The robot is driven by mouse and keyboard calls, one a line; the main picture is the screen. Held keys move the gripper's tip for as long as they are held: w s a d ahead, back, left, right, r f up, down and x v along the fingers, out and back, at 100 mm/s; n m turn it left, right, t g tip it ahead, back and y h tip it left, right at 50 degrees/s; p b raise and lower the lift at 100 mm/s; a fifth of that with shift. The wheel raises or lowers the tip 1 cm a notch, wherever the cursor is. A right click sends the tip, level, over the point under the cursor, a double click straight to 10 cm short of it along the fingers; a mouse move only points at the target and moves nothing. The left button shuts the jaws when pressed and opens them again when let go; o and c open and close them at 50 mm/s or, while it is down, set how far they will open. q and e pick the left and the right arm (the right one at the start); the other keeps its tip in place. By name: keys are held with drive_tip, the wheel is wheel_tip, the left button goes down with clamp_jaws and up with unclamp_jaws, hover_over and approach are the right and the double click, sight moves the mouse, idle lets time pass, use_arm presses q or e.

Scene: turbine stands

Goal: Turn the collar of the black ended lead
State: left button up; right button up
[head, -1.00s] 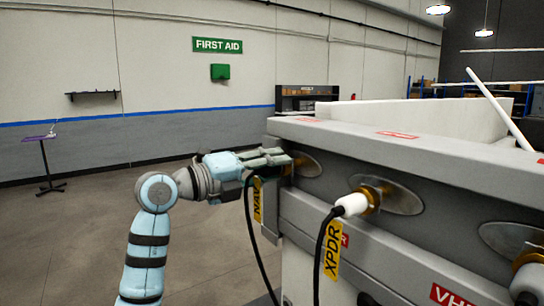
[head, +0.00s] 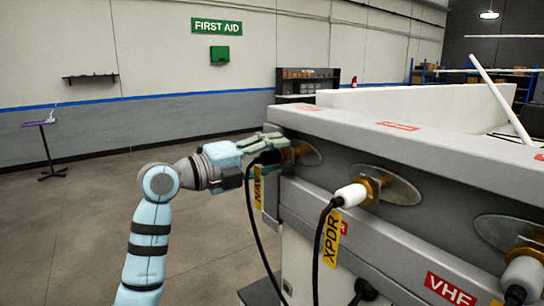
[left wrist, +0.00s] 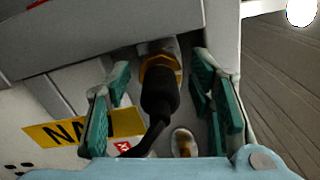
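In the left wrist view the black end (left wrist: 160,95) points up to the brass collar (left wrist: 160,63). My left gripper (head: 266,148) is around the black end. In the left wrist view my left gripper (left wrist: 160,103) is open, one finger on each side, with gaps between the pads and the black end. My right gripper is not in view.
A white ended lead (head: 352,194) with an XPDR tag (head: 331,238) sits to the right on the same panel. Another white ended lead (head: 524,275) is by the VHF label (head: 450,290). Open floor (head: 90,230) lies to the left.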

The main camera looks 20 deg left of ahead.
use_arm(q)
drive_tip(key=v, duration=1.2)
